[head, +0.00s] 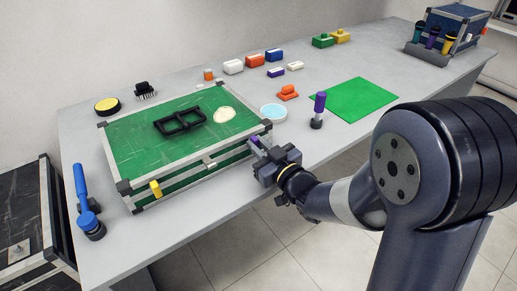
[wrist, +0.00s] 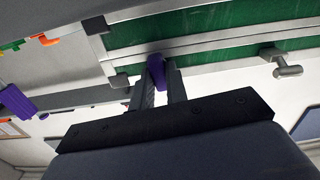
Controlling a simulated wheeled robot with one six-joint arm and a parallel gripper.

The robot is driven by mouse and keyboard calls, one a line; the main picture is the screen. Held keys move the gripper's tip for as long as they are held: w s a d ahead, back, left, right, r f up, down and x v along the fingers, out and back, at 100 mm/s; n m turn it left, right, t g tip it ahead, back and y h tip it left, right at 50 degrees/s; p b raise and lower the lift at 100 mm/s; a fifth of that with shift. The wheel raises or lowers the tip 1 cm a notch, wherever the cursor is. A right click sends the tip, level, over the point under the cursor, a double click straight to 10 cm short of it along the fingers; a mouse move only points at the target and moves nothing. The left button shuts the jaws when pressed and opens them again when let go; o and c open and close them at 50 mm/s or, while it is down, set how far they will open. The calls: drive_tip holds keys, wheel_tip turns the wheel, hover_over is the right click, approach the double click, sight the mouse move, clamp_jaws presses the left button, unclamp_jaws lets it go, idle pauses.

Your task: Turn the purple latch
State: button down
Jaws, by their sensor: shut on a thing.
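The purple latch (wrist: 156,70) is on the front rim of a green case with silver edges, near its right front corner. In the wrist view my gripper (wrist: 159,84) has its two fingers close on either side of the latch, shut on it. In the head view a bit of the purple latch (head: 254,142) shows at the case front beside my gripper (head: 262,153). The green case (head: 140,145) lies shut on the table. A yellow latch (head: 155,188) is at its left front, and a silver handle (head: 209,163) is at its front middle.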

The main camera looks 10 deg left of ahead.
drive_tip(key=shift+m, duration=0.6)
drive_tip(key=c, duration=1.4)
unclamp_jaws()
drive_tip(key=v, duration=1)
drive_tip(key=shift+s+d, duration=0.2)
drive_tip(key=shift+d, duration=0.1)
